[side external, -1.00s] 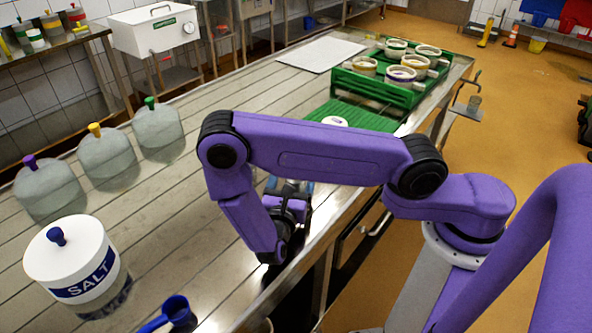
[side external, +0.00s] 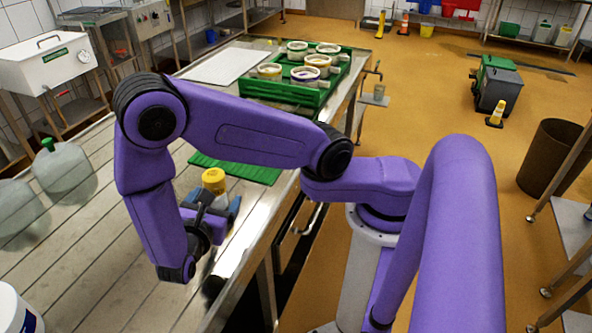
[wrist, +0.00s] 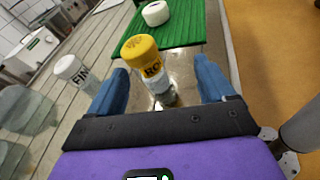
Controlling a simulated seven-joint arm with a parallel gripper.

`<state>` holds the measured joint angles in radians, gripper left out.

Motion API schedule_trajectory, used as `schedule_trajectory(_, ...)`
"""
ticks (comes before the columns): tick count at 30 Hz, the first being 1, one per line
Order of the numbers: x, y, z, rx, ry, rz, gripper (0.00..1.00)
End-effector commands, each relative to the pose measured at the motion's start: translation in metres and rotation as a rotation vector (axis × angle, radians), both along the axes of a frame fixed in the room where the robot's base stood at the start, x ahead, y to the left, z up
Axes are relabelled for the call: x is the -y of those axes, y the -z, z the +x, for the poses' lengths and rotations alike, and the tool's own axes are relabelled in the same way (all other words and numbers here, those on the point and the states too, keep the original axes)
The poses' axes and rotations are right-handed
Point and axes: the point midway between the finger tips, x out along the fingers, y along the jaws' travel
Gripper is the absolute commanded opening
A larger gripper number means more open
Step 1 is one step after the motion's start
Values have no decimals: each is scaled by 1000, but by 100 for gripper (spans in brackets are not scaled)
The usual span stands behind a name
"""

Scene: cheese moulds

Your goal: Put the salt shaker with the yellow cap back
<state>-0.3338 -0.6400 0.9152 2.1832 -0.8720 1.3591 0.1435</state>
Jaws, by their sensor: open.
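The salt shaker with the yellow cap (wrist: 146,57) stands in the wrist view between my two blue fingers, or just beyond their tips; I cannot tell which. Its cap has dark lettering, and its clear body shows below. In the side external view its yellow cap (side external: 214,179) rises just beyond my gripper (side external: 218,207), and its body is mostly hidden. My gripper (wrist: 160,84) is open, with visible room on both sides of the shaker. A white-capped shaker marked FIN (wrist: 72,71) stands to the left in the wrist view.
A green mat (side external: 245,172) lies behind the shaker, with a white round piece (wrist: 156,13) on it. A green crate (side external: 290,94) of several moulds stands farther back. Large clear jugs (side external: 66,178) and a white tub (side external: 14,312) are at the left.

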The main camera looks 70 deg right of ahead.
Motion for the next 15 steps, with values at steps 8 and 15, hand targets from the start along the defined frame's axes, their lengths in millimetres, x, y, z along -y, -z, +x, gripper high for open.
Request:
schedule_trajectory(8,24,-35,-31,52,187,372,82)
schedule_trajectory(15,37,-58,-74,64,312,716,82)
